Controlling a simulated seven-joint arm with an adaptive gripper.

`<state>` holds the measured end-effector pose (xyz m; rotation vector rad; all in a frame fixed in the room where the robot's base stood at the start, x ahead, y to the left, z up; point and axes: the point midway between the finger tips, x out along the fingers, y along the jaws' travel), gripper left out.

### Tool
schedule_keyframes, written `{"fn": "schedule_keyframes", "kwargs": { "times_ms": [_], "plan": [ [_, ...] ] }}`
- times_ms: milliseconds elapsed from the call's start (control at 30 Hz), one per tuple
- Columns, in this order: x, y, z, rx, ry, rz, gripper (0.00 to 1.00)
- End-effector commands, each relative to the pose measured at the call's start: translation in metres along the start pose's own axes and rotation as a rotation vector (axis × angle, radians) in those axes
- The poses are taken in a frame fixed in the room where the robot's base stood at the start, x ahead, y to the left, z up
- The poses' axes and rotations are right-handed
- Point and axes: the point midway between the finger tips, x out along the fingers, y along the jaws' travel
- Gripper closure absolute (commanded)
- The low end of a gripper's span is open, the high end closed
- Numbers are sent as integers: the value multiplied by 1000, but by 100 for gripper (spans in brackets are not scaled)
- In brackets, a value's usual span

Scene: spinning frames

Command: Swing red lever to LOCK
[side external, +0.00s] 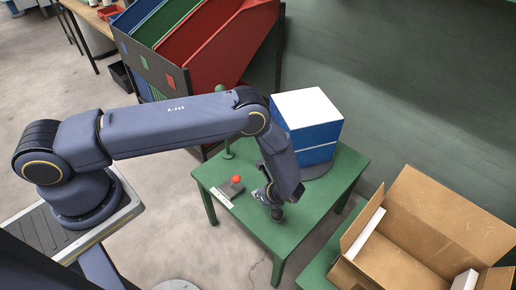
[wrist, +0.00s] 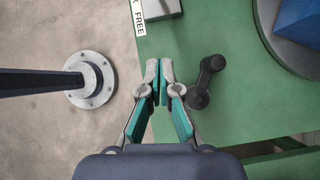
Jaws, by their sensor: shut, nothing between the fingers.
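The red lever knob (side external: 236,179) sits on a small dark base on the green table (side external: 290,232), left of my gripper in the side view. A white label strip (side external: 221,198) lies at the table's left edge; in the wrist view its end (wrist: 139,17) reads "FREE", with part of another word cut off. The lever is not visible in the wrist view. My gripper (side external: 268,198) is over the table to the right of the lever, apart from it. In the wrist view my gripper (wrist: 159,76) is shut and empty, with its fingertips together near the table's edge.
A dark dumbbell-shaped piece (wrist: 205,82) is close right of my fingers. A blue box with a white top (side external: 308,125) stands on a grey round plate (side external: 318,170) behind. An open cardboard box (side external: 425,230) is at right. A green post (side external: 226,138) rises behind the lever.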

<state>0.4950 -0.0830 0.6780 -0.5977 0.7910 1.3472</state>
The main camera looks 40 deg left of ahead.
Motion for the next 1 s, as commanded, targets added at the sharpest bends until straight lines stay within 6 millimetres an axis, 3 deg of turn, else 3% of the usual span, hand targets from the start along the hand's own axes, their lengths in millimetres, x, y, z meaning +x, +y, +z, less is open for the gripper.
{"fn": "schedule_keyframes", "kwargs": {
  "times_ms": [433, 700, 1000],
  "plan": [
    [91, 1, 2, -2, 0, 3, 100],
    [96, 0, 35, -2, 0, 1, 100],
    [96, 0, 39, -1, 0, 1, 100]
  ]
}}
